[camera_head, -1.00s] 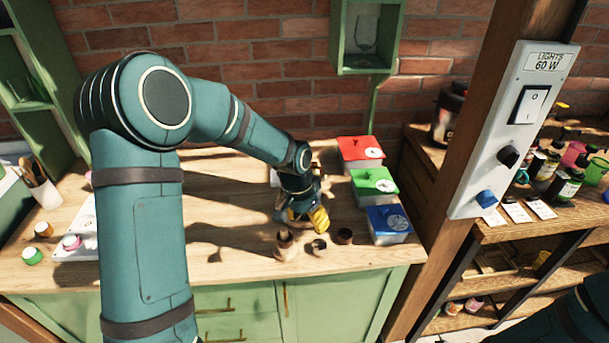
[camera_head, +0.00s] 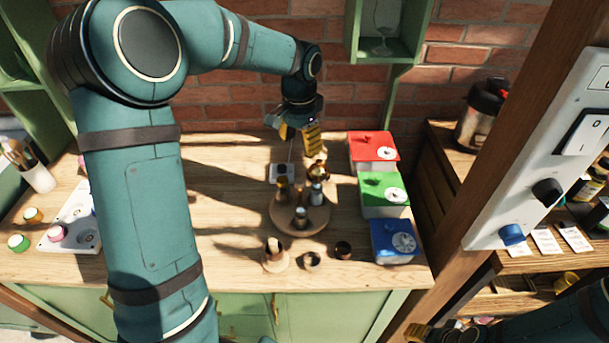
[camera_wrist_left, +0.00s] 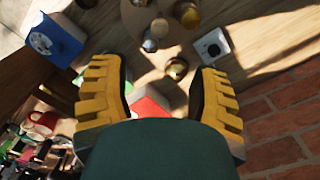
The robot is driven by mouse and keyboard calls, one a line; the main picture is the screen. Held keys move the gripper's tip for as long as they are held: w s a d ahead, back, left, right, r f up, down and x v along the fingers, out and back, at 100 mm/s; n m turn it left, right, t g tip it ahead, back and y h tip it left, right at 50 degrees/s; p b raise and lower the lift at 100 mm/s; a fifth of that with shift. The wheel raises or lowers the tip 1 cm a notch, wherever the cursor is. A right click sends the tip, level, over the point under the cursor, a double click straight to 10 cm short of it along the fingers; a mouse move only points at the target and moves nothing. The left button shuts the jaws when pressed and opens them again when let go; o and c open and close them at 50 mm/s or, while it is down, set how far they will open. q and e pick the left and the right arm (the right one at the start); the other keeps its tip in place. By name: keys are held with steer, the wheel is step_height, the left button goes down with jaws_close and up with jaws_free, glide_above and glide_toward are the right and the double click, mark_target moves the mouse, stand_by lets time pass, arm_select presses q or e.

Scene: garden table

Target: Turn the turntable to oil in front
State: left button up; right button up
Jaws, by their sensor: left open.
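The turntable (camera_head: 284,218) is a round wooden disc on the middle of the garden table. It carries several small bottles, among them an amber one (camera_head: 318,171) at the back and a dark-topped one (camera_head: 301,218) at the front. I cannot tell which is the oil. My left gripper (camera_head: 298,138) is open and empty, raised above and behind the turntable. In the left wrist view its yellow fingers (camera_wrist_left: 156,82) are spread wide, with the bottles beyond them. A yellow ridged part at the bottom edge seems to be my right gripper (camera_head: 420,332), mostly cut off.
Red (camera_head: 374,151), green (camera_head: 384,194) and blue (camera_head: 394,241) boxes stand in a row to the right. A small wooden stand (camera_head: 275,256) and two dark cups sit in front. A white square device (camera_head: 283,173) lies behind the turntable.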

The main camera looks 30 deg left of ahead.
mark_target(300, 180)
arm_select(q)
step_height(300, 180, down, 13)
steer(key=shift+s+r+b, duration=0.15)
steer(key=shift+r+b, duration=0.05)
steer(key=shift+b, duration=0.55)
jaws_close()
